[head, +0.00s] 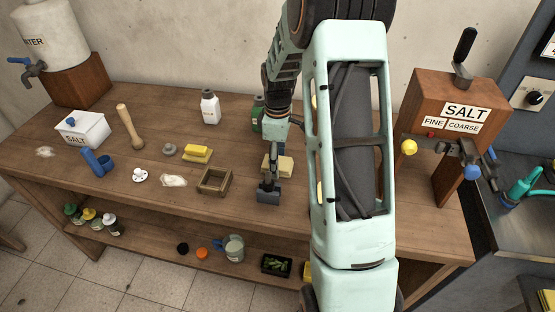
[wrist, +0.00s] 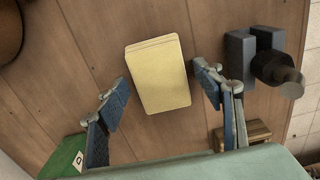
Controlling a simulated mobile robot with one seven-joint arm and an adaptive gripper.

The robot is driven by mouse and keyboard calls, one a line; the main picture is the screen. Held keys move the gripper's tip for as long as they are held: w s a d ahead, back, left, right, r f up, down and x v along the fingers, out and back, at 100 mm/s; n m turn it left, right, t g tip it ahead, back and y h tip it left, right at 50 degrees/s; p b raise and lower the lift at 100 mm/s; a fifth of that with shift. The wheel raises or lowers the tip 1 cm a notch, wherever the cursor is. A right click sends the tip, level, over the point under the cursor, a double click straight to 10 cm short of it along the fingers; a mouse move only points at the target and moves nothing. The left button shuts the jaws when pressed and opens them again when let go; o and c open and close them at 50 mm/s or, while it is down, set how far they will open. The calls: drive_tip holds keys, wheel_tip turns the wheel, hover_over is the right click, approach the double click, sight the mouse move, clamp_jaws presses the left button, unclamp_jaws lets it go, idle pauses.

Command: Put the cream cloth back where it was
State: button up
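The cream cloth (wrist: 158,75) is a folded, flat pad lying on the wooden bench top (wrist: 95,50). In the head view the cloth (head: 284,164) shows partly behind my gripper (head: 270,158). In the wrist view my gripper (wrist: 160,80) is open, with one blue-padded finger at the left of the cloth and one at its right. Gaps show between the fingers and the cloth, and nothing is held. How high the fingertips are above the bench is hard to tell.
A dark grey block piece (head: 268,197) lies just in front of the cloth. A wooden frame box (head: 214,181), yellow cloths (head: 197,153), a white crumpled cloth (head: 173,180) and a white bottle (head: 210,107) are to the left. A green container (wrist: 65,157) is behind. The salt dispenser (head: 455,105) stands right.

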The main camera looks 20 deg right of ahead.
wheel_tip(320, 180, up, 12)
drive_tip(key=shift+r, duration=0.2)
idle(0.5)
idle(0.4)
